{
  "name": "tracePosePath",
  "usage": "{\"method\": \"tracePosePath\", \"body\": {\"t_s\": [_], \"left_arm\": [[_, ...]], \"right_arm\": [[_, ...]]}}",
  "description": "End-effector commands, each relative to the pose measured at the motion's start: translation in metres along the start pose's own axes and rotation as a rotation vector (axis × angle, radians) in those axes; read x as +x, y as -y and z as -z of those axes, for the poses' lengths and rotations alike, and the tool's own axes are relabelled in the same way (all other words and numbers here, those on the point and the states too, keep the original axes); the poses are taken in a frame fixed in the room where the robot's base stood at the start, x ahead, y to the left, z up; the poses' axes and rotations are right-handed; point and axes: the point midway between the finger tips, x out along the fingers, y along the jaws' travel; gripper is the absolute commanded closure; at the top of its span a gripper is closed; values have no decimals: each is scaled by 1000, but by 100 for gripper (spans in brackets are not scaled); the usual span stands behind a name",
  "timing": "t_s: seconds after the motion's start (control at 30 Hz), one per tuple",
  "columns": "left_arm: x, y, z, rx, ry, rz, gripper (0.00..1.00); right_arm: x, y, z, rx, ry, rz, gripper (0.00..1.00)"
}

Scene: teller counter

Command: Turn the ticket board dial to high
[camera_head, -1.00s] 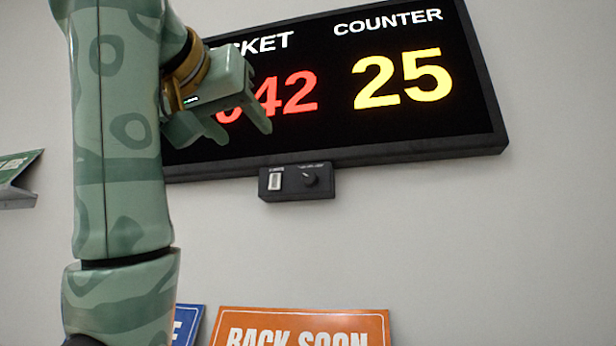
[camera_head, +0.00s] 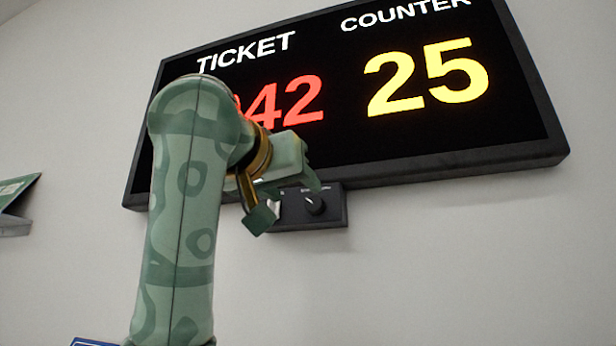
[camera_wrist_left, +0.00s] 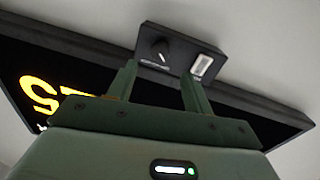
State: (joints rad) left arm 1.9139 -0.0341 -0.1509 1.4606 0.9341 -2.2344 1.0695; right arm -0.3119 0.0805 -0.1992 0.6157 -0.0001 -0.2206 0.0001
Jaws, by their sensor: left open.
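The ticket board (camera_head: 440,135) is a black wall display with red and yellow digits. A small black control box hangs under its lower edge and carries the round black dial (camera_head: 315,204) with a pale pointer mark, which points to the upper left in the head view. The dial also shows in the wrist view (camera_wrist_left: 159,47). My left gripper (camera_head: 311,170) is open and empty, just in front of the box and near the dial. In the wrist view its fingertips (camera_wrist_left: 159,69) are spread, with the dial just beyond them, apparently untouched. The dial's labels are too small to read.
A white rocker switch (camera_wrist_left: 202,66) sits beside the dial on the same box; my wrist partly hides it in the head view. A green sign (camera_head: 15,195) is at the far left. The wall below the box is clear.

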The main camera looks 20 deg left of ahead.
Motion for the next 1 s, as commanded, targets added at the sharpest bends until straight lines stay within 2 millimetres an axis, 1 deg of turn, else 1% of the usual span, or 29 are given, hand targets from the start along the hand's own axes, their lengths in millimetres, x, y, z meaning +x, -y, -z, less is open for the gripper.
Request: {"method": "tracePosePath", "body": {"t_s": [0.03,0.2,0.3,0.47,0.7,0.73,0.77,0.8,0.87,0.9,1.0], "left_arm": [[13,1,6,1,4,4,49],[46,0,4,1,2,2,49],[59,0,3,1,0,2,49],[68,0,0,1,0,0,49],[69,0,-1,0,-1,-1,49],[69,0,-1,0,-1,0,55],[69,0,-1,0,-1,0,63],[69,0,-1,0,-1,0,74],[69,0,-1,0,-1,0,91],[68,0,-1,0,-1,0,94],[68,0,0,1,-1,-1,94]], "right_arm": [[-15,-1,4,0,-3,-1,42],[-33,-5,16,0,-19,-6,42],[-39,-6,19,0,-22,-6,42],[-42,-6,18,0,-21,-6,42],[-42,-5,16,-1,-18,-5,42],[-42,-5,16,-1,-18,-5,42],[-42,-5,16,-1,-18,-5,42],[-42,-5,16,-1,-18,-5,42],[-42,-5,16,-1,-18,-5,42],[-42,-5,16,-1,-18,-5,42],[-42,-5,16,-1,-18,-4,42]]}}
